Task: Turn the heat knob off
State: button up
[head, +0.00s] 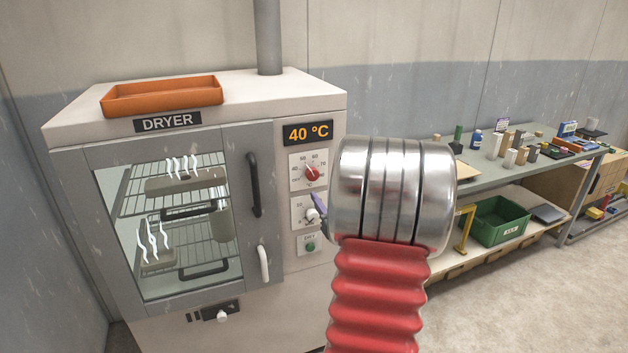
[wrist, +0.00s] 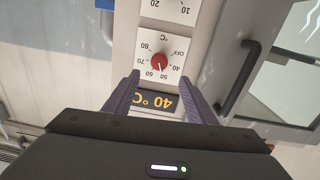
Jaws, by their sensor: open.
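The heat knob (head: 311,174) is a round red knob on a white dial plate, under the DRYER's lit 40 °C display (head: 308,132). The wrist view shows the knob (wrist: 159,62) upside down, with OFF and numbers from 40 to 80 around it; its exact pointer setting is too small to read. My gripper (wrist: 160,77) is open and empty, its two purple fingers spread on either side of the display, with the knob just beyond the tips and between them. In the head view a purple finger shows beside the lower dial; my arm hides most of the gripper.
A second dial with a white knob (head: 314,214) and a green button (head: 310,247) sit below. A black door handle (head: 254,185) and a white lever (head: 263,263) stick out beside the panel. An orange tray (head: 162,96) lies on top. A cluttered bench (head: 480,180) stands right.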

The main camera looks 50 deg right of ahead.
aim_at(313, 177)
jog(key=x, duration=1.2)
jog(key=shift+a, duration=0.1)
jog(key=shift+c, duration=0.6)
jog(key=c, duration=0.9)
jog(key=shift+a, duration=0.15)
